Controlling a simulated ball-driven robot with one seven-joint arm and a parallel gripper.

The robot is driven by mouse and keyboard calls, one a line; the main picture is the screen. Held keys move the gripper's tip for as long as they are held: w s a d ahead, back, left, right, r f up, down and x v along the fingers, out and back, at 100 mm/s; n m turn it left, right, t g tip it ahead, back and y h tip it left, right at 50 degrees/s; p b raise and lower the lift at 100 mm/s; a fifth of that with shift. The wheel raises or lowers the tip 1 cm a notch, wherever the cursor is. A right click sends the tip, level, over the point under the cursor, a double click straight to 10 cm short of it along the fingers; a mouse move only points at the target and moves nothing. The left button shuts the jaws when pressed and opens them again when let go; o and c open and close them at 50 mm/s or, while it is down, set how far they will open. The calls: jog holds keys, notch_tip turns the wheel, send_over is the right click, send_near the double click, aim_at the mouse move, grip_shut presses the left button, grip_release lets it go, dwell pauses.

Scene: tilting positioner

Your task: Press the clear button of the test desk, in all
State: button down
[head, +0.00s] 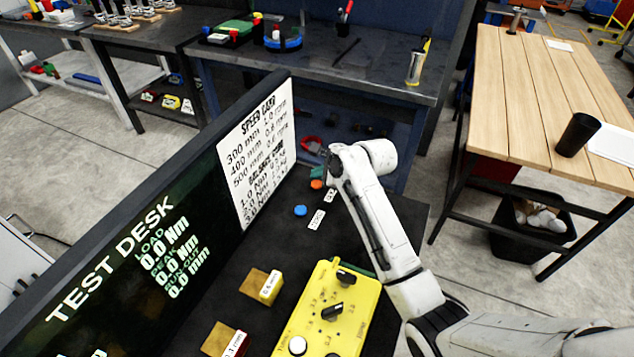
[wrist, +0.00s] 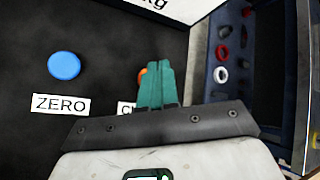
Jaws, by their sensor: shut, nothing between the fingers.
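The test desk has a dark top (head: 236,256) and an upright screen (head: 118,275) reading LOAD 0.0 Nm, with further lines at 0.0. An orange button (head: 316,184) sits near the desk's far end, with a small white label (head: 330,195) beside it. In the wrist view the orange button (wrist: 142,75) is partly hidden by my fingers, and its label (wrist: 127,108) shows only a first letter C. My gripper (head: 318,172) is shut and empty; its teal fingertips (wrist: 159,72) overlap the button's right side. I cannot tell whether they touch it.
A blue button (head: 301,210) labelled ZERO (wrist: 60,105) lies nearer, left of my fingers in the wrist view. A yellow control box (head: 325,315) with black knobs and two small blocks stand on the near desk. A blue workbench (head: 385,82) stands beyond.

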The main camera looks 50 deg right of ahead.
aim_at(319, 185)
jog(key=shift+r+p, duration=2.45)
jog(key=shift+p, duration=0.25)
